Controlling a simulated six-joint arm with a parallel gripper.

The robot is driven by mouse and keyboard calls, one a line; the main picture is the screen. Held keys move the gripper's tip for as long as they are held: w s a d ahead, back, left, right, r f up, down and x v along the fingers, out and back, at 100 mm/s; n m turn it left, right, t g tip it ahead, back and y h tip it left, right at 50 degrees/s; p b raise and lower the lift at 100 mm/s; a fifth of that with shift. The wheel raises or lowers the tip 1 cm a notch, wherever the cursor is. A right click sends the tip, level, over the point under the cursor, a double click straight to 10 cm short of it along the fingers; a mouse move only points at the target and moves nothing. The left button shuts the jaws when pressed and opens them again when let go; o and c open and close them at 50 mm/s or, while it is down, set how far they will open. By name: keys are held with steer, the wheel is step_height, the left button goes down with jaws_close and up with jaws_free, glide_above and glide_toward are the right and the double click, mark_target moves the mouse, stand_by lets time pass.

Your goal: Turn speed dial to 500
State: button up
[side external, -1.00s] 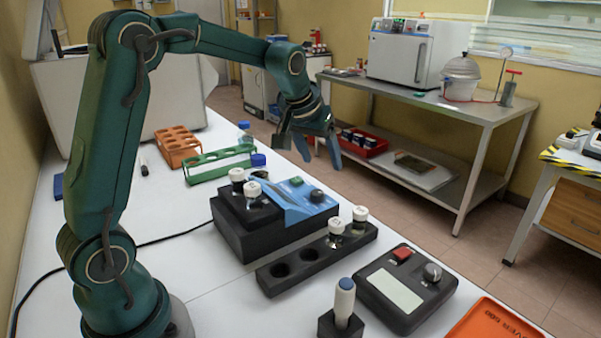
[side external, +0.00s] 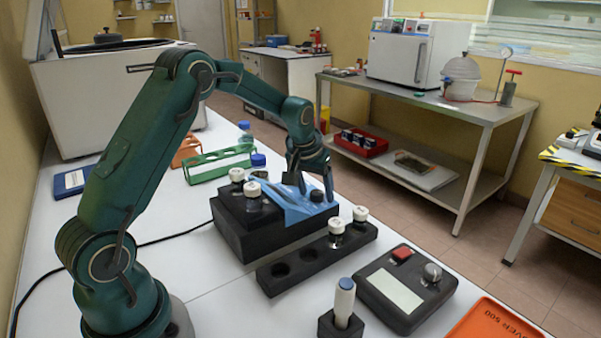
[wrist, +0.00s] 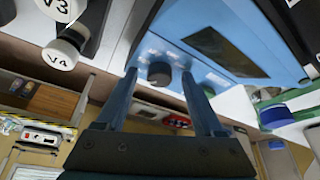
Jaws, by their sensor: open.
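A black round dial (side external: 317,196) sits on the sloped blue panel (side external: 288,208) of a black device. In the wrist view the dial (wrist: 159,74) shows between my two fingers, with small white marks around it that are too small to read. My gripper (side external: 313,186) is over the panel, pointing down, with one finger on each side of the dial. In the wrist view my gripper (wrist: 158,80) is open, with a gap between each finger and the dial. I cannot tell whether the fingertips touch the panel.
White-capped vials (side external: 336,226) stand in a black rack (side external: 300,268) in front of the device. A black box with a red button and grey knob (side external: 432,272) is to the right. A green rack (side external: 215,164) stands behind. An orange tray (side external: 495,322) lies at front right.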

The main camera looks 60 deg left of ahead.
jaws_close()
steer(key=shift+s+m, duration=0.1)
steer(key=shift+m, duration=0.3)
steer(key=m, duration=0.1)
steer(key=m+h, duration=0.1)
steer(key=m, duration=0.1)
steer(key=shift+a+m+t+h, duration=0.2)
steer(key=shift+m+t+h, duration=0.1)
steer(key=m, duration=0.2)
steer(key=m+h, duration=0.1)
steer(key=m, duration=0.1)
steer(key=shift+a+h, duration=0.15)
steer(key=shift+h, duration=0.15)
steer(key=shift+m, duration=0.3)
jaws_free()
